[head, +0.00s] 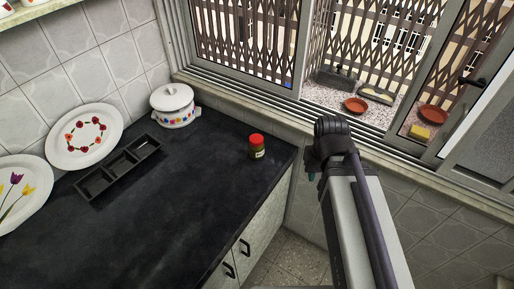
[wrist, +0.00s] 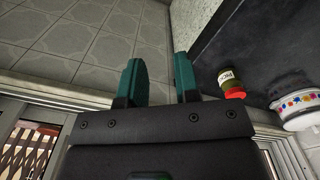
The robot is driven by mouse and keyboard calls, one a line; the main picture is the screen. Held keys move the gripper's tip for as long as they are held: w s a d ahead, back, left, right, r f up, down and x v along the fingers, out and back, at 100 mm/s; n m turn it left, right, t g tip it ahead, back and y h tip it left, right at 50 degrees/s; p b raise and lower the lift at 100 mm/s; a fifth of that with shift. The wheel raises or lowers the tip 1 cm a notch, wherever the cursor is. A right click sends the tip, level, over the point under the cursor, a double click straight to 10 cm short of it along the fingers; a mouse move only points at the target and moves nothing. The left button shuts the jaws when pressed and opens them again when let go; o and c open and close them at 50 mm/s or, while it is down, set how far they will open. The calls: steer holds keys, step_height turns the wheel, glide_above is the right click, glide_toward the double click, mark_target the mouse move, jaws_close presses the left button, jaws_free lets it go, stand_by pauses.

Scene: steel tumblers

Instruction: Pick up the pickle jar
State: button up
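The pickle jar (head: 257,149) is a small jar with a red lid and a pale label. It stands upright on the dark counter (head: 190,215), near the counter's right end. In the wrist view the jar (wrist: 231,82) appears upside down, to the right of my gripper's fingers. My gripper (wrist: 160,82) has two teal fingers that are spread apart with nothing between them. In the head view my arm reaches up at the right, beyond the counter's end, and the fingers are mostly hidden there. The gripper is apart from the jar.
A white lidded pot (head: 174,108) with a coloured band stands at the back of the counter. A black divided tray (head: 119,166) and two decorated plates (head: 85,136) are at the left. The window (head: 330,60) and its sill are behind. The counter around the jar is clear.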

steer(key=o, duration=1.3)
steer(key=shift+c, duration=0.2)
